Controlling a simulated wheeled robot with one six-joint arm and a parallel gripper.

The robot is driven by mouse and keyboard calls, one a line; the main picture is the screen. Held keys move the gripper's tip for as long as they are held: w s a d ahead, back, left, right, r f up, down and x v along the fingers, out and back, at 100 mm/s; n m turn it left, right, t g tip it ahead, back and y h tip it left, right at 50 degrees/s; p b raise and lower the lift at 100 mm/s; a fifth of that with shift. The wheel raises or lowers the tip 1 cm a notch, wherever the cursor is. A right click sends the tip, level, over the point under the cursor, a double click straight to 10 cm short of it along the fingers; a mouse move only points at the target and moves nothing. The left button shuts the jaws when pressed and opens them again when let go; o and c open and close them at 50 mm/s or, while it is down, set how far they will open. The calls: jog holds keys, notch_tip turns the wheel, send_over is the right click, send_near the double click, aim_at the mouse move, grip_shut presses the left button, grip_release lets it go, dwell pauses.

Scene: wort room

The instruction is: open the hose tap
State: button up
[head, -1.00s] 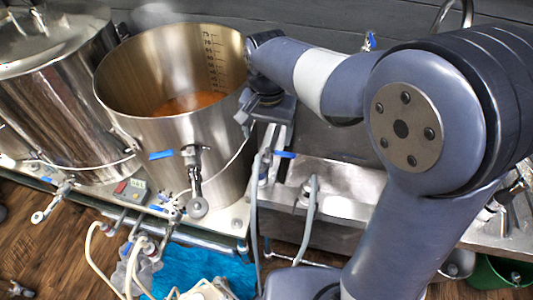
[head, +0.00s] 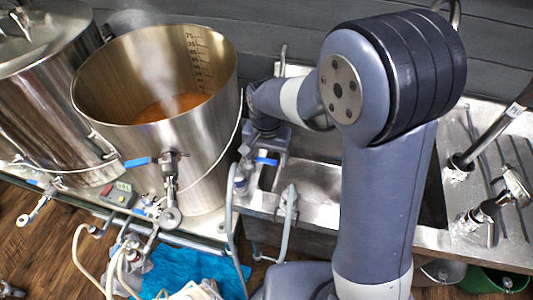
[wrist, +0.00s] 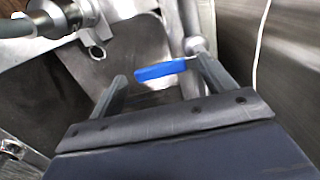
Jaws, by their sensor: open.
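The hose tap (head: 240,178) stands at the sink's left front edge, with a blue lever (head: 266,161) sticking out to the right and a grey hose (head: 230,215) hanging below. My gripper (head: 246,150) is right above and behind the lever, pointing down. In the wrist view, my gripper (wrist: 158,64) is open, its fingers spread to either side of a blue lever (wrist: 160,70). The lever's right end meets a metal stem close by the right finger. I cannot tell whether a finger touches it.
A steel kettle (head: 205,150) with steaming brown liquid stands close on the left, with its own blue-handled valve (head: 170,175). A second hose (head: 289,220) rises at the sink's front.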

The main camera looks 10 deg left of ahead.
jog(key=c, duration=1.4)
jog(key=shift+w+n, duration=0.15)
jog(key=shift+n, duration=0.15)
jog(key=w+n, duration=0.1)
jog(key=n, duration=0.3)
jog(key=w+a+n, duration=0.1)
jog(key=w+n, duration=0.1)
jog(key=n, duration=0.2)
jog(key=w+a+n, duration=0.1)
jog(key=n, duration=0.3)
jog(key=shift+w+a+n+b, duration=0.2)
jog(key=shift+w+n+b, duration=0.1)
jog(key=shift+w+b, duration=0.1)
jog(key=shift+w+a+n, duration=0.2)
jog(key=shift+a+n, duration=0.3)
jog(key=shift+n, duration=0.7)
jog(key=shift+w+a+n, duration=0.15)
jog(key=shift+a+n, duration=0.35)
jog(key=shift+n, duration=0.7)
